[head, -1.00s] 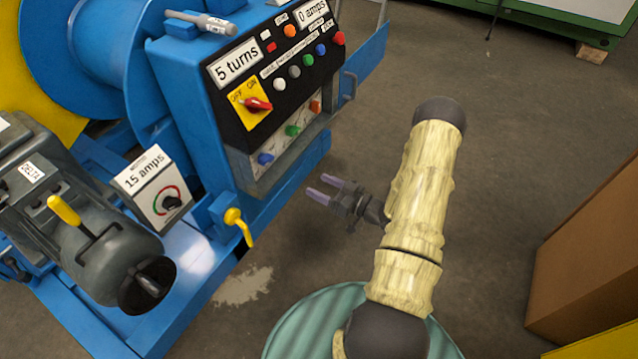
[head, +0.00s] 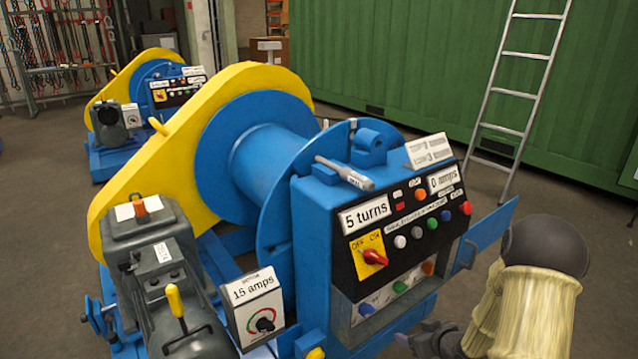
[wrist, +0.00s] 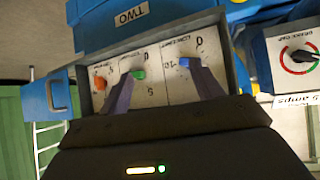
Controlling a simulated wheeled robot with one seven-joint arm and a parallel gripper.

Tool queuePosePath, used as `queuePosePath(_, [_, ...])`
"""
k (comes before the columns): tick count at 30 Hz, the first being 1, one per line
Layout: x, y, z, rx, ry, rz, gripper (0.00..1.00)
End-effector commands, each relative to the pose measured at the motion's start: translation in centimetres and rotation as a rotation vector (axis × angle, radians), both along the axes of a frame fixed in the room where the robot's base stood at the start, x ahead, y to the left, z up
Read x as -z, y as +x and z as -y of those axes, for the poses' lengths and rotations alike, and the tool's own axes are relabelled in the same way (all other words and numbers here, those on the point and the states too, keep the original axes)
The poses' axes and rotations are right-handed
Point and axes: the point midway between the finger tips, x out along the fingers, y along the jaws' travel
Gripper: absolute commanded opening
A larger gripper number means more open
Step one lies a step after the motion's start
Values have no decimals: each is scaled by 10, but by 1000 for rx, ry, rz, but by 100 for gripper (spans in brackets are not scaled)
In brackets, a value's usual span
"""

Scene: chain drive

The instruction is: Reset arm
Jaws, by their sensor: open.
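My gripper (head: 405,340) is at the bottom edge of the head view, in front of the lower part of the blue control box (head: 318,215). Much of my arm is out of frame at the lower right. In the wrist view, the two fingers of my gripper (wrist: 163,84) are spread apart with nothing held between them. They point at a recessed white panel (wrist: 160,62) with an orange, a green and a blue knob. Whether the fingertips touch the panel cannot be told.
The box carries a red switch (head: 374,257) and coloured buttons. A grey motor (head: 165,270) and a 15 amps dial box (head: 255,305) stand at left. A ladder (head: 515,90) leans on a green container (head: 400,60). A second winch (head: 140,105) stands behind.

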Motion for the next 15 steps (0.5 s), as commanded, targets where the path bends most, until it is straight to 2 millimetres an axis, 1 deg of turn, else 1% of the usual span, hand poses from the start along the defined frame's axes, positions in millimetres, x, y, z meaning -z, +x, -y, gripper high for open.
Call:
queuePosePath(1, [-14,-2,-4,20,-40,-32,65])
queuePosePath(5, [-39,-16,-9,94,-119,-131,65])
queuePosePath(8, [-58,-34,-15,154,-161,-208,65])
queuePosePath(11, [-77,-56,-25,211,-184,-286,65])
queuePosePath(15, [-101,-93,-42,282,-188,-395,65])
